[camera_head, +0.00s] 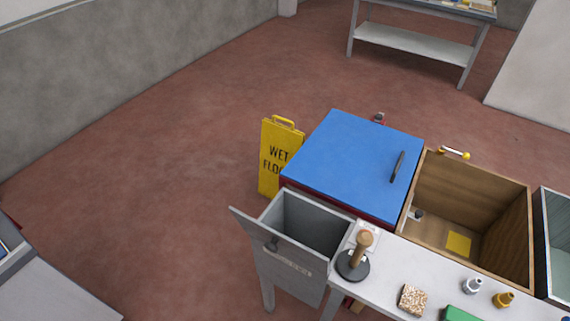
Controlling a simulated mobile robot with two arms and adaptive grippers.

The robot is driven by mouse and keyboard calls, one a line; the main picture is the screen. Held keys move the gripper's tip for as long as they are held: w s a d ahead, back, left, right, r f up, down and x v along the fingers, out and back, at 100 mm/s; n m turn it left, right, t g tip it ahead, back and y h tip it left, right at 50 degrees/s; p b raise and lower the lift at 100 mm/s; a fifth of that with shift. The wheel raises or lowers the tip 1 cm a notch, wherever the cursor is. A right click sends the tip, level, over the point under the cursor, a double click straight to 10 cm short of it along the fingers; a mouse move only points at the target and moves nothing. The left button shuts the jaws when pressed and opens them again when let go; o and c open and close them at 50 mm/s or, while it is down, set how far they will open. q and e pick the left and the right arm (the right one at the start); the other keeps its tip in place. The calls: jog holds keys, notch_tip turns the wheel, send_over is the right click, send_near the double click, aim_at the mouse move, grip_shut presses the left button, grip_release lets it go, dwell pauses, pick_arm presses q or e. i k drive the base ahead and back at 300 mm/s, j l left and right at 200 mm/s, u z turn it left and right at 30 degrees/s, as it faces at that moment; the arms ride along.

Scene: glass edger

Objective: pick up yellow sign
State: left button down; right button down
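The yellow sign (272,160) stands upright on the red-brown floor, left of the blue-topped cabinet. It has a handle at its top and black lettering that reads "WET FLOO", with the rest hidden behind the cabinet's edge. Its lower right part is also hidden by the cabinet. Neither of my grippers shows in the head view.
The blue-topped cabinet (355,163) stands against the sign's right side in the picture. A grey open bin (285,262) is in front of it. A wooden box (478,190) and a white bench (385,275) with small items are at right. The floor (150,170) to the left is clear.

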aim_at(280, 142)
jog(key=i+j+z, duration=0.15)
jog(key=j, duration=0.2)
jog(key=i+j+z, duration=0.15)
jog(key=j, duration=0.25)
jog(key=i+j+z, duration=0.2)
jog(key=j, duration=0.2)
jog(key=j+z, duration=0.15)
jog(key=j, duration=0.25)
jog(key=i+j+z, duration=0.15)
jog(key=j, duration=0.3)
jog(key=i+j+z, duration=0.25)
jog(key=j, duration=0.35)
jog(key=i+j+z, duration=0.3)
jog(key=j, duration=0.3)
jog(key=i+j+z, duration=0.25)
jog(key=j, duration=0.45)
jog(key=j+z, duration=0.25)
jog(key=j, duration=0.45)
jog(key=j+z, duration=0.25)
jog(key=j, duration=0.45)
jog(key=j+z, duration=0.4)
jog(key=j, duration=0.6)
jog(key=j+z, duration=0.45)
jog(key=j, duration=0.55)
